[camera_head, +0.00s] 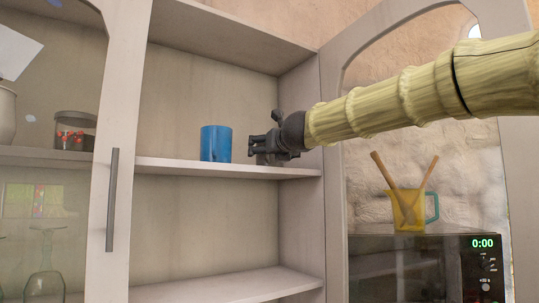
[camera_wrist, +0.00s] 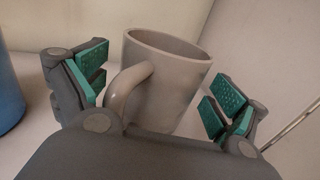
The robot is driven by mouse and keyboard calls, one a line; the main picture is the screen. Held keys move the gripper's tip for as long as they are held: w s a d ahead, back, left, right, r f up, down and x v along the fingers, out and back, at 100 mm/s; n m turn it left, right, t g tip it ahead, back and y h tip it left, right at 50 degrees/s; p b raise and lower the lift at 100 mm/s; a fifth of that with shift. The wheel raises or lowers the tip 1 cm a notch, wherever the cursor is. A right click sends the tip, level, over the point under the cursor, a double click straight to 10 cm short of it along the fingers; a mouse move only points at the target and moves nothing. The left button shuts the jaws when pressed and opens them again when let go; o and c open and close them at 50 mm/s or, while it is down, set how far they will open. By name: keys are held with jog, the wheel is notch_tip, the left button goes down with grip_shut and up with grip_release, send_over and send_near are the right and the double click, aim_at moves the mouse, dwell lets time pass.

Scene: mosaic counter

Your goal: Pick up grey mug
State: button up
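The grey mug (camera_wrist: 172,80) stands upright in the wrist view, its handle toward me and to the left. My gripper (camera_wrist: 160,88) is open, with one green-padded finger on each side of the mug. The left finger is close to the handle; a gap shows between the mug and the right finger. In the head view my gripper (camera_head: 262,148) is at the right end of the open cabinet's middle shelf (camera_head: 190,167). I cannot make out the grey mug there; my gripper seems to hide it.
A blue cup (camera_head: 216,144) stands on the same shelf, just left of my gripper; its edge also shows in the wrist view (camera_wrist: 8,95). The cabinet's side wall (camera_head: 300,105) is close on the right. A yellow mug (camera_head: 408,210) with wooden utensils stands on a microwave (camera_head: 425,265).

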jog(key=shift+w+a+f, duration=0.1)
jog(key=shift+w+f, duration=0.05)
jog(key=shift+w, duration=0.05)
jog(key=c, duration=1)
jog(key=shift+s, duration=0.1)
jog(key=shift+c, duration=0.9)
